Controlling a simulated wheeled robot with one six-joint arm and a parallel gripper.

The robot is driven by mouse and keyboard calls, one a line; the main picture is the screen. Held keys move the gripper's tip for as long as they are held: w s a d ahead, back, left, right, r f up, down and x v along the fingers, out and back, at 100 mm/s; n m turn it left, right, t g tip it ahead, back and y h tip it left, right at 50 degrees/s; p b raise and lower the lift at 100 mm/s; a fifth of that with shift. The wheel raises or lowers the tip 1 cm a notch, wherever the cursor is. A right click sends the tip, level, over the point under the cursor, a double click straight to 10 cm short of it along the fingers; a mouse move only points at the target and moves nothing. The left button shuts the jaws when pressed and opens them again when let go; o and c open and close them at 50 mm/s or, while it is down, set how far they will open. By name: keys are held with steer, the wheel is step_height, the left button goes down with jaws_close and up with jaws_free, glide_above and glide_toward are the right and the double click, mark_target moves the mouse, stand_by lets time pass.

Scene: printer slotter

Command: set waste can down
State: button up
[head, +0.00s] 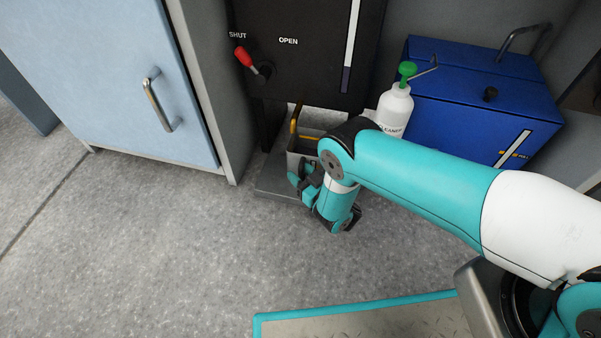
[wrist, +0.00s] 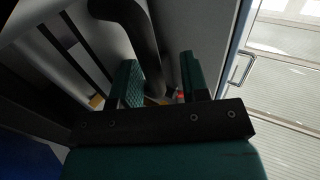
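The waste can appears to be the grey open-topped box (head: 306,146) with a yellow handle, below the black panel in the head view. It seems to stand upright on a low grey plate (head: 275,182); my arm hides its right side. My gripper (head: 303,181) is low, just in front of the can. In the wrist view the gripper's two teal fingers (wrist: 162,82) are apart, with no object clearly clamped between them. Small yellowish parts show beyond the fingers. Whether a finger touches the can is hidden.
A black panel (head: 315,55) has a red-tipped lever (head: 245,58) at the SHUT side. A white bottle with green top (head: 395,108) and a blue box (head: 480,95) stand at the right. A pale blue cabinet (head: 100,70) is at left. The grey floor (head: 150,250) is clear.

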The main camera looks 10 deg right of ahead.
steer(key=shift+s+d+r+p, duration=0.15)
steer(key=shift+s+r+p, duration=0.05)
steer(key=shift+p, duration=0.25)
steer(key=p+v, duration=0.6)
steer(key=v, duration=0.5)
steer(key=shift+s+d, duration=0.15)
steer(key=shift+s, duration=0.05)
